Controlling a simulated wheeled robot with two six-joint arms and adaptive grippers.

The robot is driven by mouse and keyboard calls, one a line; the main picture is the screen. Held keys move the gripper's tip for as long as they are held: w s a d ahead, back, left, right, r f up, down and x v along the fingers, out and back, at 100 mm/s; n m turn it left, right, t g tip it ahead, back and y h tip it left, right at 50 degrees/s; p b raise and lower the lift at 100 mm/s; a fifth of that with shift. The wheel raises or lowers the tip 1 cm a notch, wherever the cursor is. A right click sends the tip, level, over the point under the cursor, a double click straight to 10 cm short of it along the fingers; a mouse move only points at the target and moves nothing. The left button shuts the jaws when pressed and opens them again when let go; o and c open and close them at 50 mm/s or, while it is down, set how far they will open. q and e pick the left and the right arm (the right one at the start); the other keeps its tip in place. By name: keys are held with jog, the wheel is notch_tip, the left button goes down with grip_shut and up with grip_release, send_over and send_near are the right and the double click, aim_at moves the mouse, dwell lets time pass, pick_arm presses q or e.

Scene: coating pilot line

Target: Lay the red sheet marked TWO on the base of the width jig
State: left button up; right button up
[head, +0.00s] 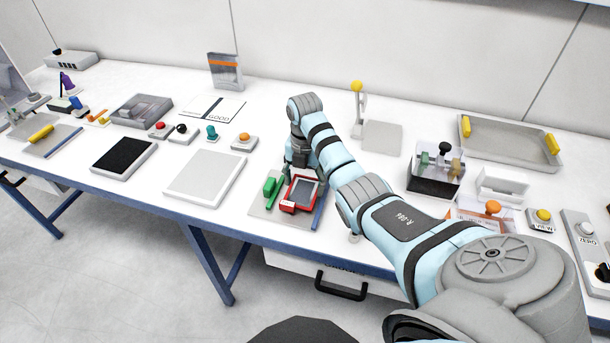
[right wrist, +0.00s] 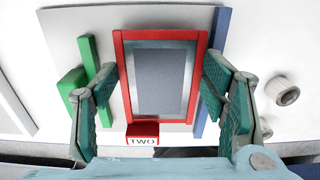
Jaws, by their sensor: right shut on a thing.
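The red sheet (head: 289,208) is a red frame around a grey panel, with a front tab marked TWO (right wrist: 143,131). My right gripper (head: 299,165) is shut on its two side edges; in the right wrist view the green-padded fingers (right wrist: 158,88) stand left and right of it. The sheet is over the base of the width jig (head: 260,207), between the green bar (right wrist: 88,57) and the blue strip (right wrist: 222,28). I cannot tell whether it touches the base. Part of the base is hidden under it. My left gripper is not in view.
A light grey plate (head: 205,178) and a black-topped pad (head: 124,156) lie left of the jig. Several button boxes stand behind them. The table's blue front edge is close to the jig.

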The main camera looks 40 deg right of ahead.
aim_at(305, 186)
jog(key=shift+f, duration=0.15)
jog(key=o, duration=1.4)
jog(key=shift+c, duration=0.2)
jog(key=shift+r, duration=0.3)
notch_tip(305, 186, up, 4)
jog(key=shift+f, duration=0.1)
notch_tip(305, 186, up, 9)
jog(key=p, duration=0.8)
jog(key=shift+p, duration=0.3)
